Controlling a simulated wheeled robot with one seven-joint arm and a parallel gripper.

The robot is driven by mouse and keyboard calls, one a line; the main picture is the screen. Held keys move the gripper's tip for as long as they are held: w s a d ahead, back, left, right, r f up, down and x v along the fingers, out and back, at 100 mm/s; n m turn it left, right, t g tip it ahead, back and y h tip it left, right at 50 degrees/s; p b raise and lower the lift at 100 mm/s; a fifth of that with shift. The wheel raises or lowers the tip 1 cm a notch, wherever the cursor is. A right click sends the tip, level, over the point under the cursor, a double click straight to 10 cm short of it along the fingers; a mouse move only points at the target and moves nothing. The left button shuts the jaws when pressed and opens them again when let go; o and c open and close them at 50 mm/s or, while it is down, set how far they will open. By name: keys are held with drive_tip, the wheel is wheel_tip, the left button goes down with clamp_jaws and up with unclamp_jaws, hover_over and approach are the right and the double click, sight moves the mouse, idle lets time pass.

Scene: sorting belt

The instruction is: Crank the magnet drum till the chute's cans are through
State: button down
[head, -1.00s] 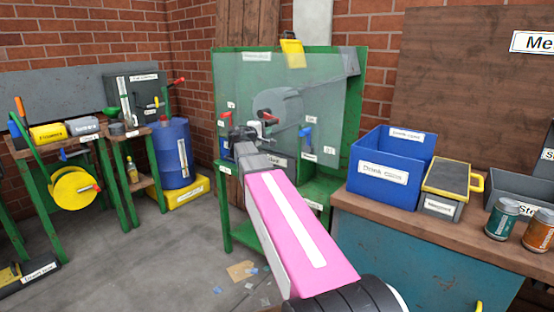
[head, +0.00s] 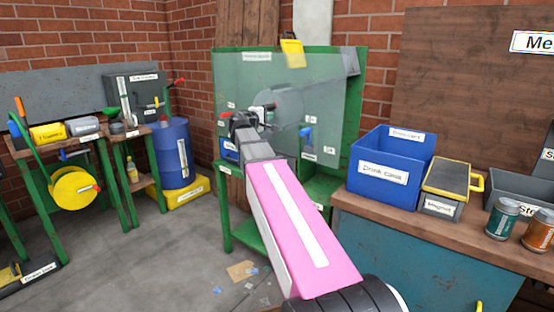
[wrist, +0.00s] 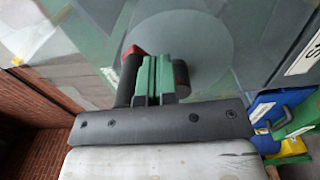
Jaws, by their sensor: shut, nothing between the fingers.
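The magnet drum is a large grey disc (head: 288,100) behind the clear front panel of the green-framed machine (head: 362,90). It also shows as a pale round shape in the wrist view (wrist: 205,45). My gripper (head: 243,122) is at the panel, left of the drum's middle, and shut with nothing held. The wrist view shows its fingers (wrist: 155,75) together in front of the disc, with a red part just behind. A red-tipped part (head: 271,106) shows beside the gripper; my gripper partly hides the crank area. Cans inside the chute cannot be made out.
A blue lever (head: 305,133) is right of my gripper. A blue labelled bin (head: 383,180), a yellow-handled magnet box (head: 448,180) and two cans (head: 502,220) stand on the right-hand counter. A blue barrel (head: 172,150) stands left; the floor between is mostly open.

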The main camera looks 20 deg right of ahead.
drive_tip(key=shift+s+f, duration=0.15)
drive_tip(key=shift+f, duration=0.85)
drive_tip(key=v, duration=0.9)
drive_tip(key=s+f+m+g+y, duration=0.1)
drive_tip(key=s+f+g+y, duration=0.25)
drive_tip(key=f, duration=0.95)
drive_tip(key=s+f+m+g+y, duration=0.2)
drive_tip(key=s+f+y, duration=0.15)
drive_tip(key=f, duration=0.95)
drive_tip(key=s+a+f+m+g+y, duration=0.2)
drive_tip(key=s+a+f+y, duration=0.1)
drive_tip(key=s+f, duration=0.4)
drive_tip(key=s+a+f+m+g+y, duration=0.1)
drive_tip(key=s+f+y, duration=0.4)
drive_tip(key=f, duration=0.6)
drive_tip(key=s+a+g, duration=0.1)
drive_tip(key=s+a, duration=0.1)
drive_tip(key=shift+s+a+m, duration=0.15)
drive_tip(key=shift+s+m, duration=0.15)
drive_tip(key=shift+m, duration=0.1)
drive_tip(key=shift+w+f+g, duration=0.1)
drive_tip(key=shift+g, duration=0.15)
